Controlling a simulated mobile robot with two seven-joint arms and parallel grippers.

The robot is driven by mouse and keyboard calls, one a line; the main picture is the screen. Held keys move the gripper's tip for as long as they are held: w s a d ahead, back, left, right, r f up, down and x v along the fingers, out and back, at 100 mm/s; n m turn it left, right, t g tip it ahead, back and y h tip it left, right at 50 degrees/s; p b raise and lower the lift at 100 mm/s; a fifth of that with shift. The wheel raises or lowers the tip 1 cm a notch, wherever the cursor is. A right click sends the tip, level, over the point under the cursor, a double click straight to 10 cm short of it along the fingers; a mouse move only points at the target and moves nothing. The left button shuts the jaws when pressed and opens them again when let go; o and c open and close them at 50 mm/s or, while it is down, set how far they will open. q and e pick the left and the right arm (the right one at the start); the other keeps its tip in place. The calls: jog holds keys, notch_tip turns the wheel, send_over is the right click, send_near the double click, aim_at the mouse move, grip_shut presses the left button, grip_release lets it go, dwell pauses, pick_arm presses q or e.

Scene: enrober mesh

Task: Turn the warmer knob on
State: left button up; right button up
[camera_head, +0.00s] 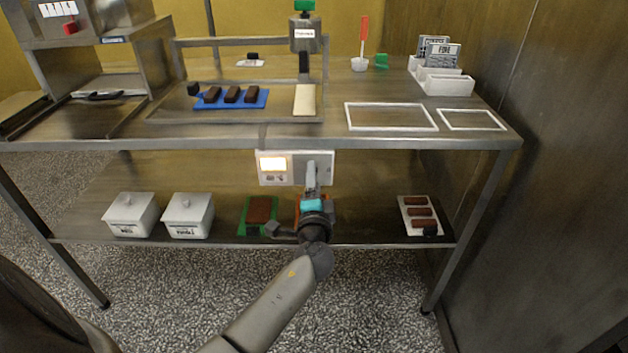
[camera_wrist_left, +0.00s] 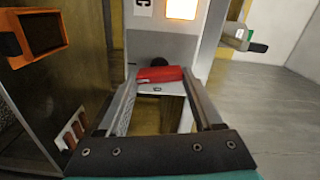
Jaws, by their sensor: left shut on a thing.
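The fingers are shut on the knob. The lit display (camera_wrist_left: 182,8) glows above it. My right gripper is not in view.
The steel table (camera_head: 390,145) holds a blue mat (camera_head: 212,104) with dark bars, white frames (camera_head: 390,128) and card holders (camera_head: 448,86). The lower shelf (camera_head: 365,236) carries two white lidded boxes (camera_head: 130,214), a green tray (camera_head: 247,226) and a white tray (camera_head: 408,205) of brown bars.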

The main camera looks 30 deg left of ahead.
pick_arm(q)
jog(key=shift+f+m, duration=0.1)
jog(key=shift+m, duration=1.1)
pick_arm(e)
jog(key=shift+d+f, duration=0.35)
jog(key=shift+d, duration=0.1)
pick_arm(q)
jog(key=o, duration=1.4)
jog(key=shift+c, duration=0.2)
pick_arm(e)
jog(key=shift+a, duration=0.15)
pick_arm(q)
jog(key=shift+s, duration=0.1)
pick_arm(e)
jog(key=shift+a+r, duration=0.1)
